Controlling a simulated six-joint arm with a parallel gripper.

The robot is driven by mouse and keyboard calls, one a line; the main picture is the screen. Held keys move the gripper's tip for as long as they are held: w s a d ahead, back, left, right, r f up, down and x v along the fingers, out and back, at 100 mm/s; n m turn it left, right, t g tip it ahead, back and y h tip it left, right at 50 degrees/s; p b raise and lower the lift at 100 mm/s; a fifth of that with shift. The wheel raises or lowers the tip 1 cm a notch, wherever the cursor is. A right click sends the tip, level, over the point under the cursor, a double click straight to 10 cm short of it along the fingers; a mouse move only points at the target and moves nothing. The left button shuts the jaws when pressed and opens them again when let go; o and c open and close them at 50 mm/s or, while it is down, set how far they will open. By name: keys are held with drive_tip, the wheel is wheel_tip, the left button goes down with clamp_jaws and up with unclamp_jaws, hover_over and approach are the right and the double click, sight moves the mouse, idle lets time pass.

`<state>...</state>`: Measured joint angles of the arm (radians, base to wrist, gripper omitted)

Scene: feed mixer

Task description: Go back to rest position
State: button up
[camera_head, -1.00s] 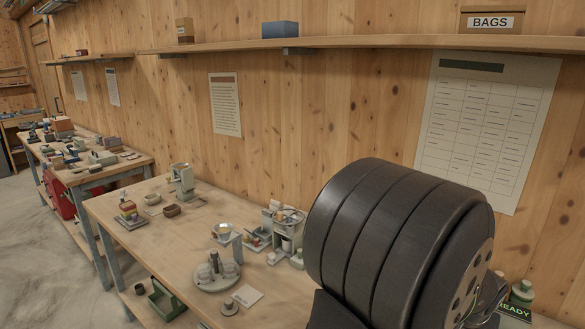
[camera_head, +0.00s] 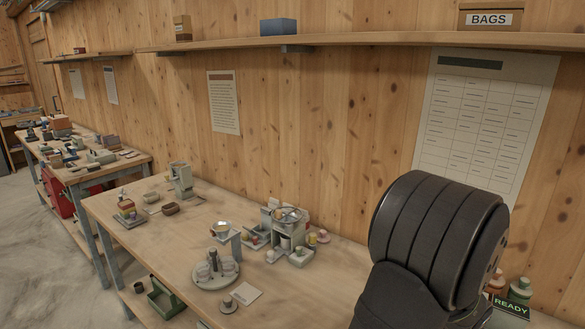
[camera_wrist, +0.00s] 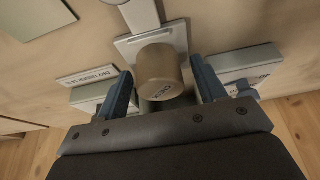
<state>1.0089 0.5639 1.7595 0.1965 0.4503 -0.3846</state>
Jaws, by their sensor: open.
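My gripper (camera_wrist: 158,92) shows in the wrist view with its two blue-lined fingers spread wide. In the head view my dark arm covers the lower right, and the gripper itself is hidden.
The workbench (camera_head: 185,240) carries a grey mixer-like device (camera_head: 290,230), a round holder (camera_head: 215,275) and several small items. A green READY sign (camera_head: 511,308) stands at the right. A shelf (camera_head: 350,42) runs along the wall. The bench front is mostly clear.

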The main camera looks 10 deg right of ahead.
wheel_tip(320, 180, up, 4)
drive_tip(key=shift+r, duration=0.25)
drive_tip(key=s+d+r, duration=0.1)
drive_tip(key=s+r, duration=0.6)
drive_tip(key=s, duration=0.5)
drive_tip(key=s+a+m+g, duration=0.1)
drive_tip(key=s+a+m, duration=0.1)
drive_tip(key=a, duration=0.4)
drive_tip(key=s+a+f+m+g, duration=0.1)
drive_tip(key=s+a+m, duration=0.2)
drive_tip(key=s+a, duration=0.1)
drive_tip(key=s+a+f+m+h, duration=0.1)
drive_tip(key=s+a+m, duration=0.1)
drive_tip(key=a, duration=0.5)
drive_tip(key=shift+s+a+m+g, duration=0.35)
drive_tip(key=shift+s+m+g, duration=0.05)
drive_tip(key=shift+m, duration=0.1)
drive_tip(key=shift+o, duration=0.5)
